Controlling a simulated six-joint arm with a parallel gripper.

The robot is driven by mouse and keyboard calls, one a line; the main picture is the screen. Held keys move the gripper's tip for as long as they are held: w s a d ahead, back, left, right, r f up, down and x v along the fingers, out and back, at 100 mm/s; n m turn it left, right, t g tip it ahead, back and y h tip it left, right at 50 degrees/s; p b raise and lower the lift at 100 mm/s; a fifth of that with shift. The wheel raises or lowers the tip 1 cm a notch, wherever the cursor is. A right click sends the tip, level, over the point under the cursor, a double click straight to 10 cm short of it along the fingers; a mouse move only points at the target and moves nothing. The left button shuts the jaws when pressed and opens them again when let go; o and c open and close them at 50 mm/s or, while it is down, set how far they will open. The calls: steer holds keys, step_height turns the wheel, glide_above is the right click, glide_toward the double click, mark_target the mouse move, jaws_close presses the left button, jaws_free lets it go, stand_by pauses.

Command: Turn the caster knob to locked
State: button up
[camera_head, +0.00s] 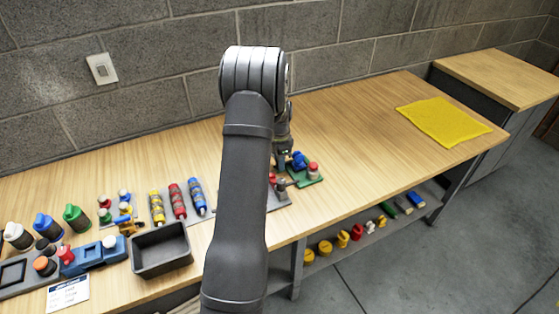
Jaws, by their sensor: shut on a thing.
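My gripper (283,160) points down behind my own forearm, over a cluster of small fixtures near the middle of the table. It is shut on a knob there, but the forearm and wrist hide most of the grip. A blue knob (298,159) and a red-topped knob (313,168) stand on a green plate (309,181) just right of the fingers. A grey plate (277,203) with a small dark lever (284,185) and a red part lies in front, partly covered by my arm. Which fixture is the caster, and its knob's angle, cannot be told.
Left of my arm are a dark open bin (160,250), several coloured cylinders (178,199), bottles (45,226) and a blue block fixture (97,252). A yellow cloth (444,121) lies at the right. The table between it and the fixtures is clear.

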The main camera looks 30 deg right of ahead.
steer(key=shift+m, duration=0.3)
stand_by(0.4)
steer(key=o, duration=0.7)
step_height(320, 180, up, 18)
steer(key=shift+f, duration=0.25)
steer(key=shift+f, duration=0.1)
step_height(320, 180, down, 17)
steer(key=shift+f, duration=0.2)
steer(key=shift+r, duration=0.1)
stand_by(0.4)
